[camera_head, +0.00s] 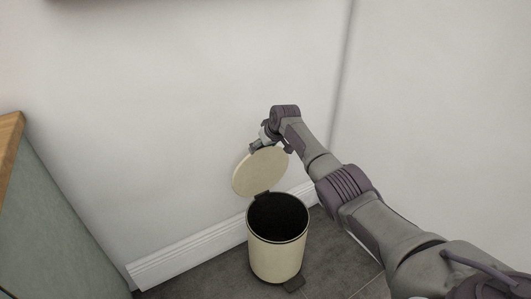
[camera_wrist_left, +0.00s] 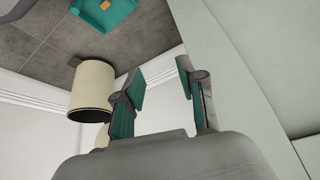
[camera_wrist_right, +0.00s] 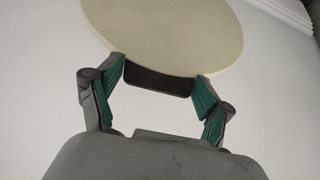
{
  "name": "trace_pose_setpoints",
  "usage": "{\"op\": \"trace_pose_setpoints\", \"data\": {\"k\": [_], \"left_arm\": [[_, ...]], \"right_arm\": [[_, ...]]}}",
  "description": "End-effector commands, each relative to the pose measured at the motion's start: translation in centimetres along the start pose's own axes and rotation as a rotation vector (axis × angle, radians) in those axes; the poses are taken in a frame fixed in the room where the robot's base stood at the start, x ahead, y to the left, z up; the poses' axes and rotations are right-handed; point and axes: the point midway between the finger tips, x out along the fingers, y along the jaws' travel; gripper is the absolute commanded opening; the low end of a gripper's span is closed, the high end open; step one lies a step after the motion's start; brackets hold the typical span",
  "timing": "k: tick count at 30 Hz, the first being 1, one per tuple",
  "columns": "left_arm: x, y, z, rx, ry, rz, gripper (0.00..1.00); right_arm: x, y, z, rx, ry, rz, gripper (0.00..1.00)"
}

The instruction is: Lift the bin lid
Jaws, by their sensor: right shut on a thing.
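The cream bin (camera_head: 276,258) stands upright on the floor near the wall, and its dark inside shows. Its round cream lid (camera_head: 260,174) is tilted up, at the back rim by the hinge. My right gripper (camera_head: 262,143) is at the lid's upper edge. In the right wrist view the right gripper (camera_wrist_right: 160,80) is shut on the lid, with a dark block at the lid's edge between its fingers. In the left wrist view the left gripper (camera_wrist_left: 160,76) is open and empty, away from the bin (camera_wrist_left: 92,86).
A white wall with a skirting board (camera_head: 190,260) runs behind the bin. A green cabinet with a wooden top (camera_head: 9,135) stands at the left. A dark pedal (camera_head: 294,284) is at the bin's foot. Grey tiled floor (camera_head: 335,270) is clear to the bin's right.

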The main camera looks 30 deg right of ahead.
Motion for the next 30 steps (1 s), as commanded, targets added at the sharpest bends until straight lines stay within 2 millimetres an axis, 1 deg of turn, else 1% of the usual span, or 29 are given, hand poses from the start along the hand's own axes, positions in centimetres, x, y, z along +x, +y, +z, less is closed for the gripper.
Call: {"op": "trace_pose_setpoints", "data": {"k": [1,3,6,9,12,18,27,28,30], "left_arm": [[0.6,0.2,-1.2,0.002,0.066,0.004,0.4],[0.7,0.4,-3.0,0.005,0.152,0.009,0.4],[0.7,0.7,-5.0,0.007,0.25,0.014,0.4],[0.5,0.9,-6.5,0.008,0.32,0.018,0.4],[0.3,1.0,-7.4,0.009,0.368,0.02,0.4],[0.1,1.1,-8.1,0.009,0.403,0.022,0.4],[0.1,1.1,-8.1,0.009,0.403,0.022,0.4],[0.1,1.1,-8.1,0.009,0.403,0.022,0.4],[0.1,1.1,-8.1,0.009,0.403,0.022,0.4]], "right_arm": [[0.5,-0.1,0.1,0.001,-0.001,-0.002,0.17],[0.6,-0.1,-0.1,0.001,-0.002,-0.002,0.17],[0.7,-0.1,-0.3,0.001,-0.003,-0.002,0.17],[0.8,-0.2,-0.5,0.001,-0.004,-0.002,0.16],[0.8,-0.2,-0.6,0.001,-0.004,-0.003,0.16],[0.8,-0.2,-0.6,0.0,-0.006,-0.003,0.16],[0.9,-0.3,-0.6,0.0,-0.007,-0.004,0.16],[0.9,-0.3,-0.5,0.0,-0.007,-0.004,0.83],[0.8,-0.3,-0.6,0.0,-0.007,-0.004,0.95]]}}
